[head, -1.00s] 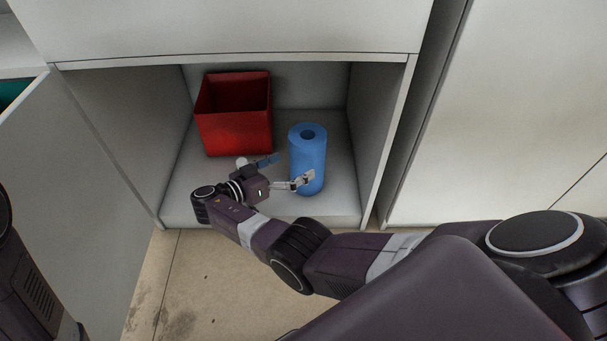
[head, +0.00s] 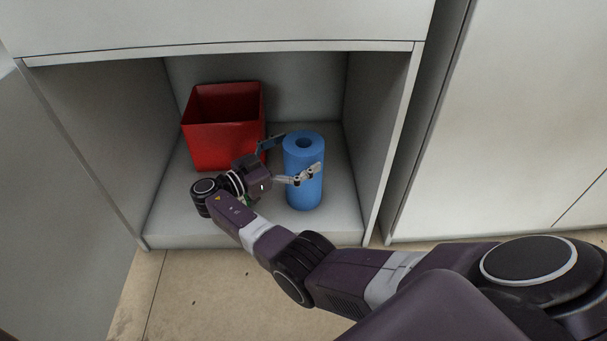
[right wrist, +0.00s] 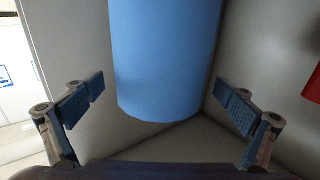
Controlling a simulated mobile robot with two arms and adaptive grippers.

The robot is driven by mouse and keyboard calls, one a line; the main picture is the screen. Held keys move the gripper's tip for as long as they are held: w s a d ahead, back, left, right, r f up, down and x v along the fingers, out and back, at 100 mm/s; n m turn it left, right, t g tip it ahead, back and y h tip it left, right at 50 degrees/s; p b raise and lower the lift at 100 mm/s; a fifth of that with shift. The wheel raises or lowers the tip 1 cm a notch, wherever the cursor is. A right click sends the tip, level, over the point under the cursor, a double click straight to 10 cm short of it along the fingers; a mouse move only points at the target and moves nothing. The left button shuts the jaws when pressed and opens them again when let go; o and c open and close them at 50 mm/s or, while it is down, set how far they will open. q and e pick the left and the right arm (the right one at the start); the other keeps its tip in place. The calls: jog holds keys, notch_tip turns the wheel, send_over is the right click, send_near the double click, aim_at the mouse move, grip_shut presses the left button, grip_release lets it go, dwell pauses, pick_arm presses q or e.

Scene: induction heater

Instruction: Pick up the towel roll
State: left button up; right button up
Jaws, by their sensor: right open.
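The blue towel roll (head: 303,180) stands upright on the floor of the open cabinet compartment, right of the red bin. In the head view my right gripper (head: 292,158) is open at the roll's left side, one finger in front of it and the other toward its back left. In the right wrist view the roll (right wrist: 165,60) fills the upper middle, between the two open fingers (right wrist: 160,100), with a gap to each side. Its far end is cut off there. My left gripper is not in view.
A red open bin (head: 222,140) stands at the back left of the compartment, close behind my right gripper. The compartment's right wall (head: 385,150) is a short way right of the roll. The cabinet's upper panel (head: 220,25) overhangs the opening.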

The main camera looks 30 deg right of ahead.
jog(key=shift+d, duration=0.4)
jog(key=shift+c, duration=0.3)
jog(key=c, duration=1.7)
jog(key=shift+r, duration=0.1)
jog(key=shift+c, duration=1.2)
jog(key=shift+r, duration=0.1)
